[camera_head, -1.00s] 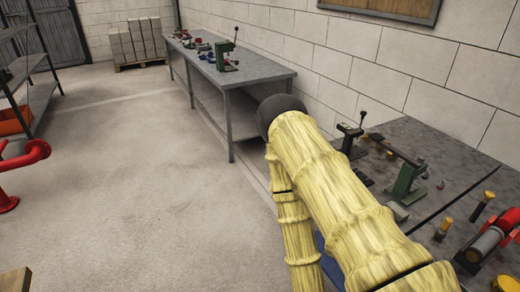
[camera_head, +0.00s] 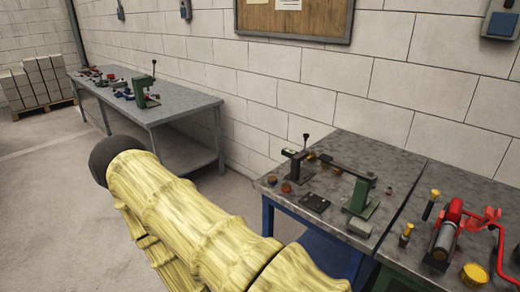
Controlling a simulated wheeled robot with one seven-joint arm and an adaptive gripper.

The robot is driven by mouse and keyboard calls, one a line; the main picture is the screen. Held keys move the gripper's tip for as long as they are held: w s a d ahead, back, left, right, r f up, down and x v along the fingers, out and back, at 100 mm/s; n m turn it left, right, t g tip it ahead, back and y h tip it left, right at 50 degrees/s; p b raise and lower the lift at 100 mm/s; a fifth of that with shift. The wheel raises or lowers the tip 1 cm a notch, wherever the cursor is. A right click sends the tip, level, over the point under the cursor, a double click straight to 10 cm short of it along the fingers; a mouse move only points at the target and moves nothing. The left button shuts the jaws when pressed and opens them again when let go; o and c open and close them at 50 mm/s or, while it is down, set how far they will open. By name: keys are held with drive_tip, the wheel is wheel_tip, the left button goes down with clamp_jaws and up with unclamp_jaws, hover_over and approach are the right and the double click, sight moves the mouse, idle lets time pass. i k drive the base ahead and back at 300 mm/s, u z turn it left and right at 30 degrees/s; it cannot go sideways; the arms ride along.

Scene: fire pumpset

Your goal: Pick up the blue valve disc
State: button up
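I cannot make out a blue valve disc for certain. Small blue items (camera_head: 123,92) lie among red and dark parts on the far grey workbench (camera_head: 185,104), too small to identify. My arm, in a yellow sleeve with a dark rounded end, crosses the lower left of the view. My gripper is not in view, so what it holds cannot be seen.
The near workbench (camera_head: 330,222) bears a green stand (camera_head: 360,197), a dark plate (camera_head: 315,202) and small brown round parts. To its right are a red-and-grey pump assembly (camera_head: 447,235) and a yellow cap (camera_head: 474,274). Open floor (camera_head: 50,200) lies left. Stacked blocks (camera_head: 40,82) stand behind.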

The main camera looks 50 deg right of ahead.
sight(272, 180)
drive_tip(key=u, duration=0.05)
drive_tip(key=i, duration=1.25)
drive_tip(key=z, duration=1.4)
